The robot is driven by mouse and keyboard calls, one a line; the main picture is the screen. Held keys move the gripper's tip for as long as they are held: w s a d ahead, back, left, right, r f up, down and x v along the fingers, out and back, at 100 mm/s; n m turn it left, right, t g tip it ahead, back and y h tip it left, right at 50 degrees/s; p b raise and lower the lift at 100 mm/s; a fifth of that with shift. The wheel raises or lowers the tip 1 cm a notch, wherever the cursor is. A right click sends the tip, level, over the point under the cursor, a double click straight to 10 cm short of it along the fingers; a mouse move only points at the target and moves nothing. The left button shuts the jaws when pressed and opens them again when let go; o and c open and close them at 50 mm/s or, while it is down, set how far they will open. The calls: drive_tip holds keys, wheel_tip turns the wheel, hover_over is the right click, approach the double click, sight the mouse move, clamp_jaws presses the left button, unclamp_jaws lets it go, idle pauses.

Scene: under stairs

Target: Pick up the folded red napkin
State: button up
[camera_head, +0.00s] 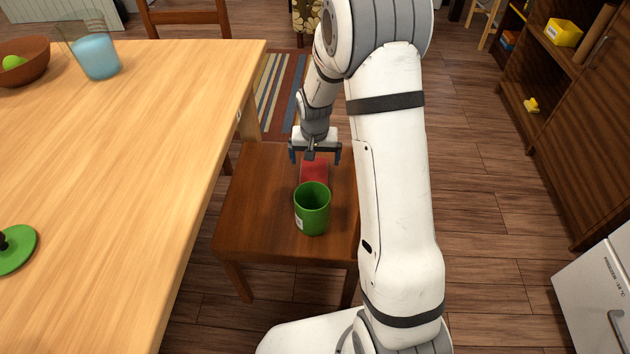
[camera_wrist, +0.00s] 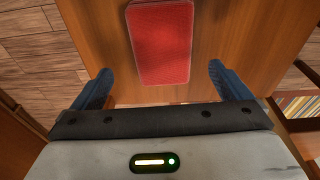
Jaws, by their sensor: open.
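The folded red napkin (camera_head: 314,172) lies flat on a small brown wooden table (camera_head: 255,205), just behind a green cup. In the wrist view the napkin (camera_wrist: 160,42) is a red rectangle at the top centre, lying ahead of my gripper's fingers and between their lines. My gripper (camera_head: 315,158) is over the far part of the small table, near the napkin's far end. In the wrist view my gripper (camera_wrist: 165,90) is open, its two blue fingers wide apart with nothing between them. The height of the fingers above the table is hard to tell.
The green cup (camera_head: 312,210) stands upright close to the napkin's near end. A large light wooden table (camera_head: 130,150) stands on the left, higher than the small one, bearing a blue glass (camera_head: 97,57). A dark shelf unit (camera_head: 575,130) stands at the right.

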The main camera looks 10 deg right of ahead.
sight(313, 171)
drive_tip(key=f+b, duration=0.1)
drive_tip(key=f, duration=0.1)
drive_tip(key=w+f+b, duration=0.1)
drive_tip(key=f, duration=0.2)
drive_tip(key=f+b, duration=0.1)
drive_tip(key=f, duration=0.1)
drive_tip(key=shift+w+a+f, duration=0.1)
drive_tip(key=shift+w+f, duration=0.05)
drive_tip(key=shift+f, duration=0.15)
drive_tip(key=shift+r, duration=0.1)
drive_tip(key=shift+c, duration=0.5)
drive_tip(key=c, duration=1)
drive_tip(key=shift+o, duration=0.2)
wheel_tip(313, 171, up, 10)
drive_tip(key=p, duration=0.3)
drive_tip(key=shift+p, duration=0.3)
